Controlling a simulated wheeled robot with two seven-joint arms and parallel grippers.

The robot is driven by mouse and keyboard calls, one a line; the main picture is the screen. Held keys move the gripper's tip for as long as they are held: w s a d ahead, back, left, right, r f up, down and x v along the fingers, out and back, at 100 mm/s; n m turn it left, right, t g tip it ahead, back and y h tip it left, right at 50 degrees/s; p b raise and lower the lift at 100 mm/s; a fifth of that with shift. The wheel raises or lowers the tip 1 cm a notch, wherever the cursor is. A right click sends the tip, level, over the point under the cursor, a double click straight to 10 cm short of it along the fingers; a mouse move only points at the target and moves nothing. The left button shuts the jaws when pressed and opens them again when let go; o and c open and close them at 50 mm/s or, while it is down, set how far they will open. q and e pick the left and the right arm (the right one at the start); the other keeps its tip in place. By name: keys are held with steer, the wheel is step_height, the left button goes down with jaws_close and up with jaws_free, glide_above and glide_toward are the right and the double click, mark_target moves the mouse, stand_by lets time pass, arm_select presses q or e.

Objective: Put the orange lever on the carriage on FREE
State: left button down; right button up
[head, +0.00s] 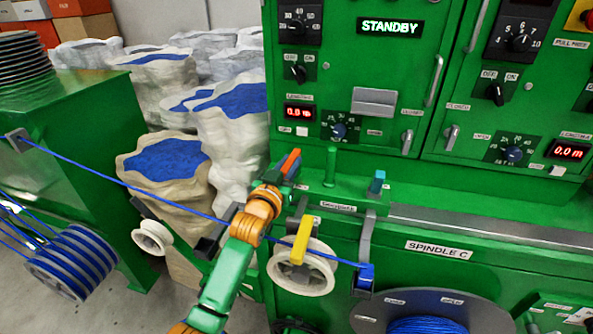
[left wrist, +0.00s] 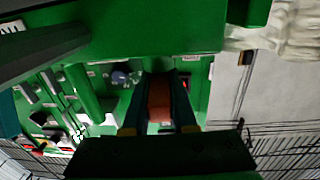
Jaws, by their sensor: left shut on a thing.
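The orange lever (head: 291,160) shows at the tip of my left gripper (head: 283,171), by the green machine front. My left gripper is shut on it. In the left wrist view the lever (left wrist: 160,98) is a dull orange block between the two fingers (left wrist: 160,118). The grip hides part of the lever, and I cannot read a FREE mark by it. The carriage is partly covered by my left arm. My right gripper is in neither view.
A yellow arm (head: 302,240) lies over a white pulley (head: 301,268) just below my gripper. A blue cable (head: 120,182) runs from the left past my arm to a blue guide (head: 366,277). Sacks (head: 232,135) stand behind.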

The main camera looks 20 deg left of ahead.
arm_select(q)
steer(key=shift+r, duration=0.1)
steer(key=c, duration=1.2)
jaws_free()
steer(key=o, duration=0.4)
steer(key=shift+o, duration=0.4)
steer(key=shift+w+a, duration=0.15)
steer(key=s, duration=0.7)
steer(key=shift+b, duration=0.45)
